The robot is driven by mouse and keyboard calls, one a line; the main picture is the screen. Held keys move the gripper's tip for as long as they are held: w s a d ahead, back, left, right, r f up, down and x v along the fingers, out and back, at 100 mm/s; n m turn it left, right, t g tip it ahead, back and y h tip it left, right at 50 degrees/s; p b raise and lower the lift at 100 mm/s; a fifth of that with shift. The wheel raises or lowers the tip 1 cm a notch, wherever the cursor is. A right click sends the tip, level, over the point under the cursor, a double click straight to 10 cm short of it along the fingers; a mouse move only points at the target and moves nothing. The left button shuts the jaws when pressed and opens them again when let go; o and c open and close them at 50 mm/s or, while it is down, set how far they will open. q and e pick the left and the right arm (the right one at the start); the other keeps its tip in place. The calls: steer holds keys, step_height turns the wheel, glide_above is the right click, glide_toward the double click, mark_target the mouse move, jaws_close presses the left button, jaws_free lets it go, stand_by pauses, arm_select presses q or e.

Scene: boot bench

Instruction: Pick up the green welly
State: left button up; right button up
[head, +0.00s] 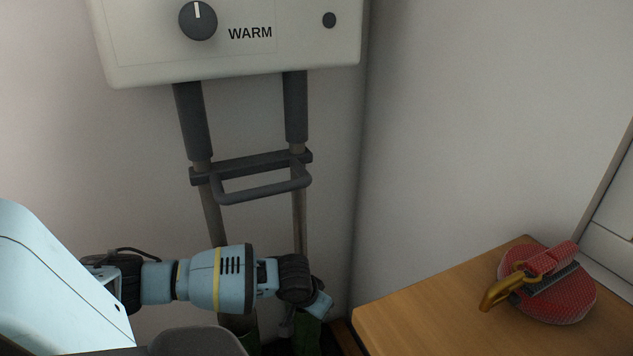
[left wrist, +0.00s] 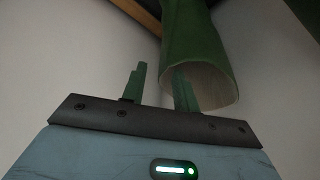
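A green welly (left wrist: 197,45) shows in the left wrist view, with its pale-lined open end toward my left gripper (left wrist: 159,88). The two fingers are apart, with nothing clearly gripped between them. One finger overlaps the edge of the welly's opening in the picture; I cannot tell whether it is inside or in front, or touching. In the head view my left gripper (head: 319,305) hangs low by the pipes, its fingertips hard to make out. My right gripper is not in view.
A white heater box (head: 235,50) marked WARM is on the wall, with two grey pipes (head: 194,120) and a rail (head: 262,190) below it. A wooden bench top (head: 430,310) at right bears a red round item (head: 560,300) with a brass hook (head: 500,292).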

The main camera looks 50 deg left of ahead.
arm_select(q)
jaws_close()
stand_by(1.4)
